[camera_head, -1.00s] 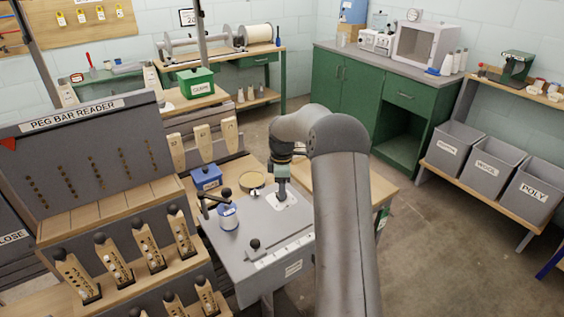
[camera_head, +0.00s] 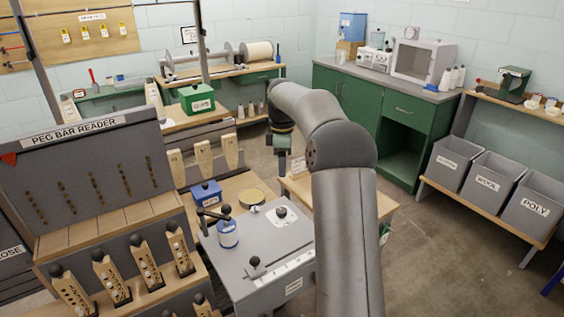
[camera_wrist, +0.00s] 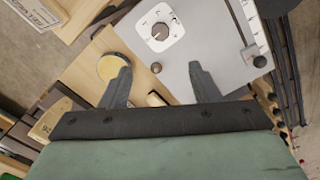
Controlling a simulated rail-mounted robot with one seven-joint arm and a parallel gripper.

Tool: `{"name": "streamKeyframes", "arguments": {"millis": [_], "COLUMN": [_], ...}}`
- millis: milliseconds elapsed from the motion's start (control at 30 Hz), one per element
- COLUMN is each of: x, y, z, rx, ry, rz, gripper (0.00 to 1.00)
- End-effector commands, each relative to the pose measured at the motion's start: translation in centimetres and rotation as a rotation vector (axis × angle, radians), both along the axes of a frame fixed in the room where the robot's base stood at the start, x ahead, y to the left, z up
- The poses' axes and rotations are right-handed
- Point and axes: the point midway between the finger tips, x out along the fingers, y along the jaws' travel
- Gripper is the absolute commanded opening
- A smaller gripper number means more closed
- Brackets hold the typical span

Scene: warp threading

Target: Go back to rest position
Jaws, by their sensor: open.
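My gripper (camera_wrist: 162,85) is open and empty in the wrist view, its two dark fingers spread wide. In the head view my gripper (camera_head: 281,160) hangs above the wooden bench, past the far right corner of the grey machine table (camera_head: 250,265). Nothing is between the fingers.
A peg bar reader (camera_head: 75,170) with wooden pegs stands at the left. A blue box (camera_head: 206,194) and a round brass tin (camera_head: 251,196) sit behind the grey table. Grey bins (camera_head: 497,180) stand at the right. Open floor lies between the bench and the green cabinet (camera_head: 400,115).

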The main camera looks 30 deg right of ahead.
Motion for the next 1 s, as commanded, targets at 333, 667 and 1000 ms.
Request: {"name": "streamKeyframes", "arguments": {"millis": [333, 667, 1000], "x": [0.0, -9.5, -30.2], "y": [0.0, 10.7, 18.6], "z": [0.0, 2.4, -1.8], "rx": [0.000, -0.053, -0.012], "ry": [0.000, -0.007, -0.032], "rz": [0.000, -0.297, -0.889], "gripper": [0.56, 0.56, 0.56]}}
